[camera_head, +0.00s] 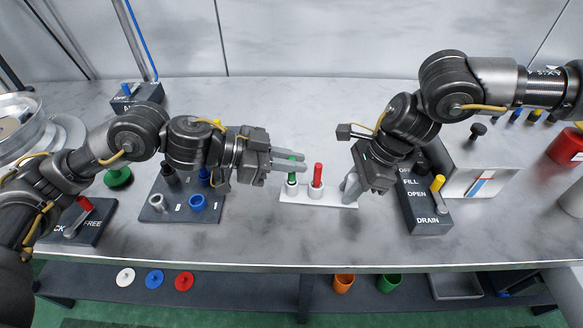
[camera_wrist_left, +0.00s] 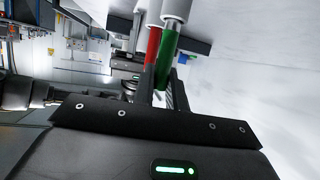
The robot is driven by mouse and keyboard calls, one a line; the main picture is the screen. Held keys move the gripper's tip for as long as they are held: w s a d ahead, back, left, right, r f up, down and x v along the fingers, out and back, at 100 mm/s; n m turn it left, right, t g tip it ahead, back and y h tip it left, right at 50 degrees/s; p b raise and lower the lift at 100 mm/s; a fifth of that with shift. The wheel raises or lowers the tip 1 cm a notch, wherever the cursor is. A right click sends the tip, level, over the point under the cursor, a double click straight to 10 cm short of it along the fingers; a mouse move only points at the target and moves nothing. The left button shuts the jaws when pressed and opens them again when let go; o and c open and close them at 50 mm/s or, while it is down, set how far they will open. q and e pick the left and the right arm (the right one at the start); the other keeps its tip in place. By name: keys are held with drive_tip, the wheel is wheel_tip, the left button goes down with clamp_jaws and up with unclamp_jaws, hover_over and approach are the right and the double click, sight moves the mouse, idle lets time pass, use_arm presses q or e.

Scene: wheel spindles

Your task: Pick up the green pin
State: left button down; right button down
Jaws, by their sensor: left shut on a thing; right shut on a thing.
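The green pin (camera_head: 292,179) stands upright in a white socket at the left end of a white base plate (camera_head: 330,201). My left gripper (camera_head: 304,162) reaches in from the left and is shut on the green pin's upper part. In the left wrist view, the green pin (camera_wrist_left: 169,55) is between the two fingers. A red pin (camera_head: 318,175) stands in the neighbouring white socket and also shows beside the green one in the left wrist view (camera_wrist_left: 153,45). My right gripper (camera_head: 350,189) points down at the plate's right end and is shut on the plate there.
A dark block with blue and grey rings (camera_head: 180,215) lies left of the plate. A dark lever box marked DRAIN (camera_head: 428,222) stands close to the right. A red-handled lever box (camera_head: 82,222) is at far left. The bench in front of the plate is clear.

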use_arm(q)
wheel_tip(320, 180, up, 9)
drive_tip(key=shift+r, duration=0.1)
idle(0.3)
use_arm(e)
drive_tip(key=c, duration=1.2)
unclamp_jaws()
drive_tip(key=shift+o, duration=0.2)
drive_tip(key=shift+r, duration=0.1)
drive_tip(key=v, duration=1.1)
drive_tip(key=shift+d+r, duration=0.25)
drive_tip(key=shift+r, duration=0.1)
use_arm(q)
drive_tip(key=shift+s, duration=0.1)
use_arm(e)
drive_tip(key=shift+f, duration=0.1)
